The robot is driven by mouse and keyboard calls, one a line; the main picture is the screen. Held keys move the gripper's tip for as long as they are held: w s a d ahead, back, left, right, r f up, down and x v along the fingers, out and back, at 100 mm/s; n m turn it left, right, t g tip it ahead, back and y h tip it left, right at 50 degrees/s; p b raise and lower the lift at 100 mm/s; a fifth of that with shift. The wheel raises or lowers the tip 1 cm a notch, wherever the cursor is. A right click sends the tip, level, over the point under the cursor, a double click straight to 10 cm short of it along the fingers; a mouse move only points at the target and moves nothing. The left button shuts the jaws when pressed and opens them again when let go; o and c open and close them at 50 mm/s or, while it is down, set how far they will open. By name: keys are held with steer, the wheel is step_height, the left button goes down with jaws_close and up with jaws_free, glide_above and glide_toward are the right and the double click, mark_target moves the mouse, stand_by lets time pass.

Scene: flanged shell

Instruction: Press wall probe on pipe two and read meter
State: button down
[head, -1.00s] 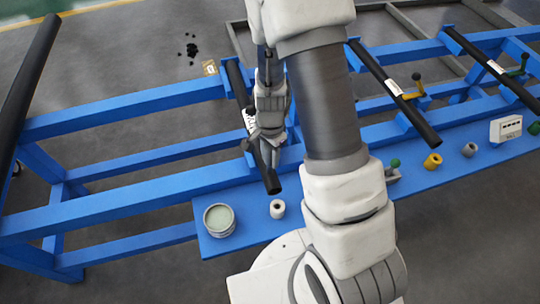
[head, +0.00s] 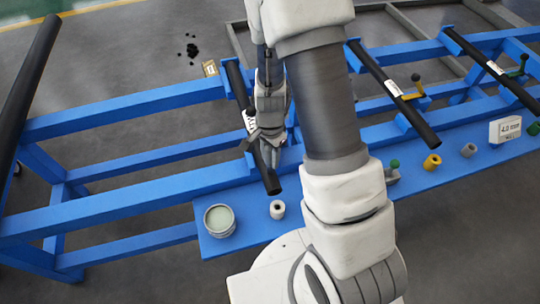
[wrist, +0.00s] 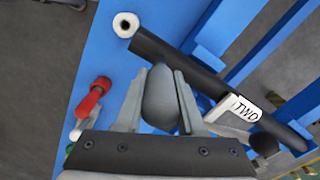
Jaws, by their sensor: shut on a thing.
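Pipe two (head: 268,179) is a black pipe lying across the blue rack, left of my arm. The exact contact is hidden. The meter (head: 505,130) is a white box at the right of the blue shelf. Its display reads 4.0 mm.
The blue shelf (head: 245,242) holds a round tin (head: 219,221), a white ring (head: 277,209), a yellow ring (head: 432,161) and a grey ring (head: 468,149). A red-handled item (wrist: 92,98) shows in the wrist view. Two more labelled pipes lie right of my arm.

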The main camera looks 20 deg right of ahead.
steer(key=shift+r+p, duration=2.4)
steer(key=shift+r, duration=0.8)
